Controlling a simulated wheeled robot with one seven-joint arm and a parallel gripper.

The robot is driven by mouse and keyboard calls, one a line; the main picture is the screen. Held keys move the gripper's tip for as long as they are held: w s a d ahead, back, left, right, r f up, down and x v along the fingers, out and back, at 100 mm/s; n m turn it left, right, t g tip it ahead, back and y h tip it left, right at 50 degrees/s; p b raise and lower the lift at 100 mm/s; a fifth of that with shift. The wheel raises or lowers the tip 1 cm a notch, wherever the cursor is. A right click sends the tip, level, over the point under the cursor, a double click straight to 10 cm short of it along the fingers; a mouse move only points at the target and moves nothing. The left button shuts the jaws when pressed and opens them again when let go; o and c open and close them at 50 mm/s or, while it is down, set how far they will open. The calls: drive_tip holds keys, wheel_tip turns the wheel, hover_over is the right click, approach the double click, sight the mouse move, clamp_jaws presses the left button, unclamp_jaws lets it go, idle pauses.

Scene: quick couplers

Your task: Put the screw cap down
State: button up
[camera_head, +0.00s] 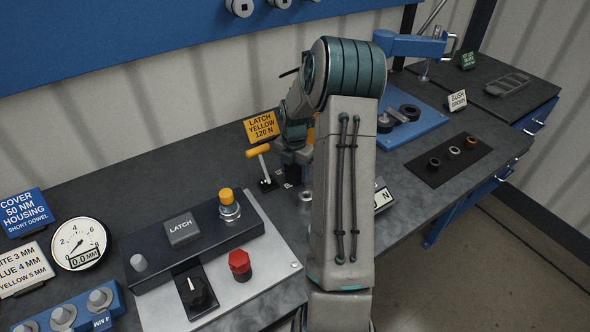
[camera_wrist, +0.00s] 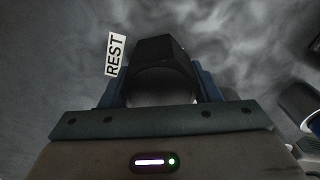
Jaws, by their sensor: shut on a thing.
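My gripper (camera_wrist: 163,84) is shut on the screw cap (camera_wrist: 162,49), a dark piece with a faceted outer end, held between two blue fingers in the wrist view. A white REST label (camera_wrist: 115,54) lies on the grey bench just left of the cap. I cannot tell whether the cap touches the bench or hangs above it. In the head view my gripper (camera_head: 294,152) is partly hidden by my arm, and the cap cannot be made out there.
A yellow-handled lever (camera_head: 259,151) and a yellow LATCH sign (camera_head: 262,127) stand left of my gripper. A control box (camera_head: 184,236) with a red knob (camera_head: 240,263) is nearer. A blue plate (camera_head: 427,116) with dark rings and a black mat (camera_head: 456,176) lie to the right.

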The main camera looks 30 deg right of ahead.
drive_tip(key=o, duration=1)
drive_tip(key=shift+f, duration=0.15)
drive_tip(key=shift+c, duration=0.2)
